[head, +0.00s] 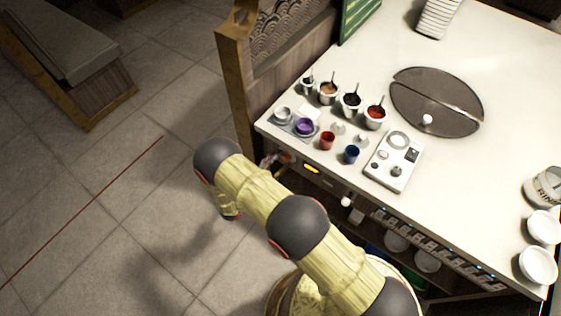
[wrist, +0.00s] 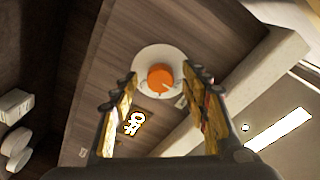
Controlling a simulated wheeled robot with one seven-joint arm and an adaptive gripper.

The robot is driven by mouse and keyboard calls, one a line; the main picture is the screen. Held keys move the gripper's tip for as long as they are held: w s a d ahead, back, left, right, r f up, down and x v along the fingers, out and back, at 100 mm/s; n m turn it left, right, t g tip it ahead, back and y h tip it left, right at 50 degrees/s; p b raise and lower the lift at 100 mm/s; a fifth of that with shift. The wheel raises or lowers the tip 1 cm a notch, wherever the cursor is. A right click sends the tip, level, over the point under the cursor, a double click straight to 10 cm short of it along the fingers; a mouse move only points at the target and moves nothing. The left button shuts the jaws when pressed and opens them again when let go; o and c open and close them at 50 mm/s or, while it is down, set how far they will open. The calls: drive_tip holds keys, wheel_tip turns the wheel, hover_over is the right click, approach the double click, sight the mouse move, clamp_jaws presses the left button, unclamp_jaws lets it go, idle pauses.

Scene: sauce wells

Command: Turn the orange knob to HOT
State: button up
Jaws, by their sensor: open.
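The orange knob (wrist: 160,79) sits on a round white plate (wrist: 160,55) on a wooden panel in the wrist view. A dark line shows on its face. My gripper (wrist: 159,76) is open, with one fingertip to each side of the knob in the picture. I cannot tell whether either finger touches it. In the head view my gripper (head: 272,161) is at the counter's front edge, partly hidden by my arm, and a bit of orange shows beside it.
The white counter (head: 490,130) overhangs the front panel. Several sauce cups, a red cup (head: 327,141), a blue cup (head: 351,154) and a control plate (head: 394,160) stand near its edge. A wooden post (head: 235,85) rises at the counter's left. Tiled floor at left is open.

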drive_tip(key=shift+w+d, duration=0.1)
drive_tip(key=shift+w, duration=0.05)
drive_tip(key=shift+c, duration=1)
drive_tip(key=c, duration=1)
drive_tip(key=shift+o, duration=0.2)
